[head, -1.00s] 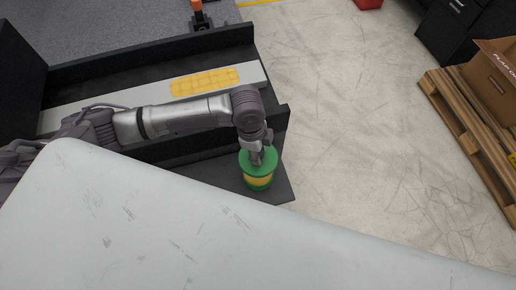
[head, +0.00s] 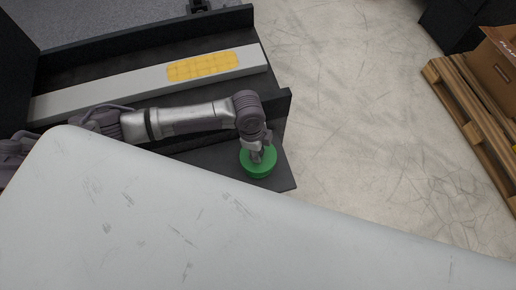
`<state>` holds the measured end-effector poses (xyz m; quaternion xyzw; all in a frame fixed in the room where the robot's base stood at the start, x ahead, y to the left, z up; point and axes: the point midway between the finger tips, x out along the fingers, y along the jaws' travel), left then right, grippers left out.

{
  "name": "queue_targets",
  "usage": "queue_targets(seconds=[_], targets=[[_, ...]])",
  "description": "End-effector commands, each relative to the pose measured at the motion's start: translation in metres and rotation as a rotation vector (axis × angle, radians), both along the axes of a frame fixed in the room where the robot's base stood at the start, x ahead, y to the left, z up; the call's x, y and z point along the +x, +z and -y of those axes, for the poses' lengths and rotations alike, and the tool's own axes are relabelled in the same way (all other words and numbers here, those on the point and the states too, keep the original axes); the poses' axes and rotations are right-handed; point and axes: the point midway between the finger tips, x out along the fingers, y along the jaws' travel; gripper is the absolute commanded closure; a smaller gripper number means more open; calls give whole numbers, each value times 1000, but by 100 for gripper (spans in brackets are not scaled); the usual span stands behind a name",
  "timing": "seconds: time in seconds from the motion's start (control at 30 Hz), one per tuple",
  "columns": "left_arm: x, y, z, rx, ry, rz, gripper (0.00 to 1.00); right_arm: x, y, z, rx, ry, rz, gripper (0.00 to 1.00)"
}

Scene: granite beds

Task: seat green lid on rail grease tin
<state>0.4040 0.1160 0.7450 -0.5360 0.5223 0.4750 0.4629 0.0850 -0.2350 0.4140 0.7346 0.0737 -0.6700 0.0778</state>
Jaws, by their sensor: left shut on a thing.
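The green lid (head: 245,164) is at the end of my left arm, over the near right part of the dark bed. My left gripper (head: 257,158) points down and is shut on the lid near its middle. Below the lid's top a green side shows. I cannot tell whether this is the lid's skirt or the rail grease tin. No yellow of the tin shows now, so the tin is hidden or cannot be told from the lid. Whether lid and tin touch is not clear. My right gripper is not in view.
A long pale beam (head: 130,88) with a yellow patch (head: 203,66) lies behind my left arm, between dark raised walls. The bed's dark edge ends just right of the lid. Open concrete floor (head: 340,120) lies beyond. A wooden pallet (head: 470,120) with a cardboard box (head: 498,65) stands at right.

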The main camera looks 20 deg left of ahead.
Motion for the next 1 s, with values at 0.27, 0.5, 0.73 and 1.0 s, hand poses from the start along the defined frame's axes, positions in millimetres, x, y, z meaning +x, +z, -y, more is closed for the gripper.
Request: queue_targets(seconds=[0.27, 0.5, 0.73, 1.0], targets=[[0, 0, 0, 0, 0, 0, 97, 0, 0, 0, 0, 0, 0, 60], [0, -3, 0, 0, 0, 0, 97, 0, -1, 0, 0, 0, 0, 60], [0, -6, 0, 0, 0, 0, 97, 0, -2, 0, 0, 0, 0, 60], [0, -10, 0, 0, 0, 0, 97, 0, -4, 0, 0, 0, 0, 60]])
